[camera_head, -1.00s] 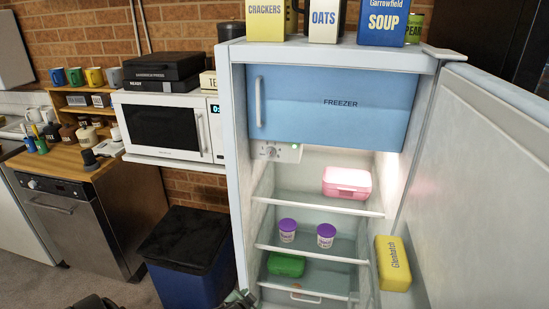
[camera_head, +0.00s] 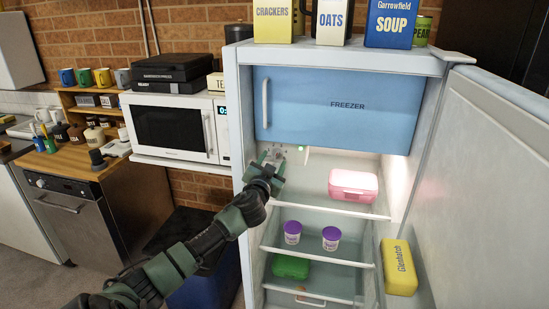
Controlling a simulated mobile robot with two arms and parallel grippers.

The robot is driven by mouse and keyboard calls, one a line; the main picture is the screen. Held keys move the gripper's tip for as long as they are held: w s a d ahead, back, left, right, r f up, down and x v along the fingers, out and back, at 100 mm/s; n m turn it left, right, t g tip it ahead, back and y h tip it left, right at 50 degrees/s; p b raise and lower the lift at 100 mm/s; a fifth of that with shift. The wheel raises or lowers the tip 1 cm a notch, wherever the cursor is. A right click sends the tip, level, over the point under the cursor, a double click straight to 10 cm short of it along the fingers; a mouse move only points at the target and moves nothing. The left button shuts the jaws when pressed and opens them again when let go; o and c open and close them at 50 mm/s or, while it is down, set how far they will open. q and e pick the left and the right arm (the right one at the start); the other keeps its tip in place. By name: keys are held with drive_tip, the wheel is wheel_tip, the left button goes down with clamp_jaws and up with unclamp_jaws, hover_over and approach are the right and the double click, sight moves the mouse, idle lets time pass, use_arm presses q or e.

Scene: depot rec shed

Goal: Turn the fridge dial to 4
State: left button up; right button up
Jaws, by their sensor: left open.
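The fridge (camera_head: 240,110) stands open, its door (camera_head: 480,180) swung out to the right. The dial's small pale control box (camera_head: 293,153) sits at the upper left of the inside, just under the blue freezer flap (camera_head: 340,108). My left gripper (camera_head: 274,156) is open at the front of this box, with its fingers around or just before the dial. The gripper and its fingers cover most of the dial, so its setting cannot be read and contact cannot be told. My right gripper is not in view.
A pink box (camera_head: 353,185) stands on the upper shelf. Two purple-lidded pots (camera_head: 292,232) and a green box (camera_head: 290,266) are below. A yellow Glenhatch pack (camera_head: 399,267) is at the door. The white microwave (camera_head: 172,128) stands close left of the fridge.

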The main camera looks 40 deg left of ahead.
sight(276, 155)
use_arm(q)
drive_tip(key=shift+x, duration=1.25)
clamp_jaws()
drive_tip(key=shift+m, duration=0.3)
drive_tip(key=m, duration=0.4)
drive_tip(key=shift+p, duration=0.4)
drive_tip(key=m+p, duration=0.1)
drive_tip(key=m, duration=0.4)
